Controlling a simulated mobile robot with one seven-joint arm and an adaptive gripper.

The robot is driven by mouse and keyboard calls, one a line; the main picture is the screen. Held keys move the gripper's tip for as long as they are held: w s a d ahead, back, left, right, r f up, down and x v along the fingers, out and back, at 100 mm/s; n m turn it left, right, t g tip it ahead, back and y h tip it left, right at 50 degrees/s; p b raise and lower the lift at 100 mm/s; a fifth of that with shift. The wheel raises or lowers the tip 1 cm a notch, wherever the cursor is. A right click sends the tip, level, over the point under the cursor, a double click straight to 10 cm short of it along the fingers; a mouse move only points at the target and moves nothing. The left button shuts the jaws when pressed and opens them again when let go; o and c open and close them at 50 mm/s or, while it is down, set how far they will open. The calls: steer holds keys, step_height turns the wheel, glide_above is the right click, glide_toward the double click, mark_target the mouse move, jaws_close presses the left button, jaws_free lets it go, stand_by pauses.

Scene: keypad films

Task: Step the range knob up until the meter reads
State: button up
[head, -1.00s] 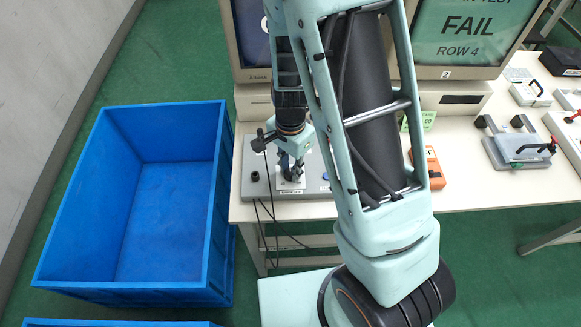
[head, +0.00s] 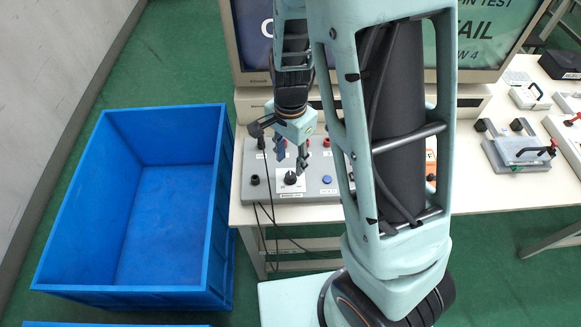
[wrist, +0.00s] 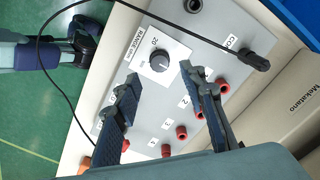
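The range knob (head: 290,178) is black and sits on a white plate on the grey box (head: 313,192). In the wrist view the knob (wrist: 160,62) has a pale pointer mark, with "20" and "RANGE" printed beside it. My gripper (head: 291,161) is open and empty, just above and behind the knob. In the wrist view its two fingers (wrist: 160,84) are apart, with the knob showing beyond the gap between their tips, apart from them. An orange device (head: 431,160) is mostly hidden behind my arm; its reading cannot be seen.
Several red sockets (wrist: 181,132) and a black plug with a cable (wrist: 255,60) are on the grey box. Two monitors stand behind; the right one (head: 480,40) is partly covered by my arm. A blue crate (head: 215,200) stands left of the table.

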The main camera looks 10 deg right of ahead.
mark_target(291, 175)
step_height(291, 175, up, 6)
stand_by(0.8)
